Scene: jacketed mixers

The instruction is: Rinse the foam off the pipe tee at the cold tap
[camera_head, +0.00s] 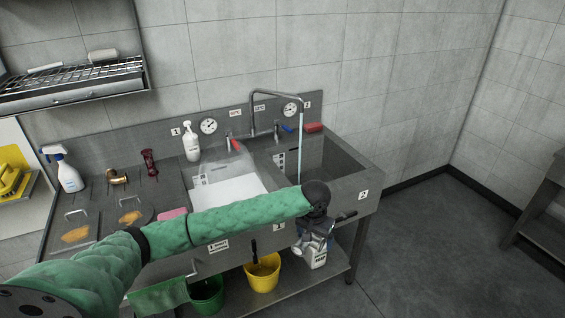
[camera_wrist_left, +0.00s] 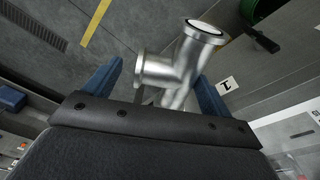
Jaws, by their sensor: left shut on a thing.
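My left gripper (camera_head: 314,226) is shut on the metal pipe tee (camera_head: 309,243), in front of the sink's front edge and outside the basins. In the left wrist view the silvery tee (camera_wrist_left: 180,65) sits between the blue fingers (camera_wrist_left: 160,95), its flanged ends pointing up and left. I see no clear foam on the side that shows. The tall bent tap (camera_head: 275,92) runs a stream of water (camera_head: 299,145) down into the right basin (camera_head: 335,158). The blue tap handle (camera_head: 287,128) is beside a red one (camera_head: 235,144). My right gripper is out of view.
The left basin (camera_head: 180,172) holds something white. A white bottle (camera_head: 192,142), a spray bottle (camera_head: 69,170) and a pink sponge (camera_head: 173,214) stand or lie on the counter.

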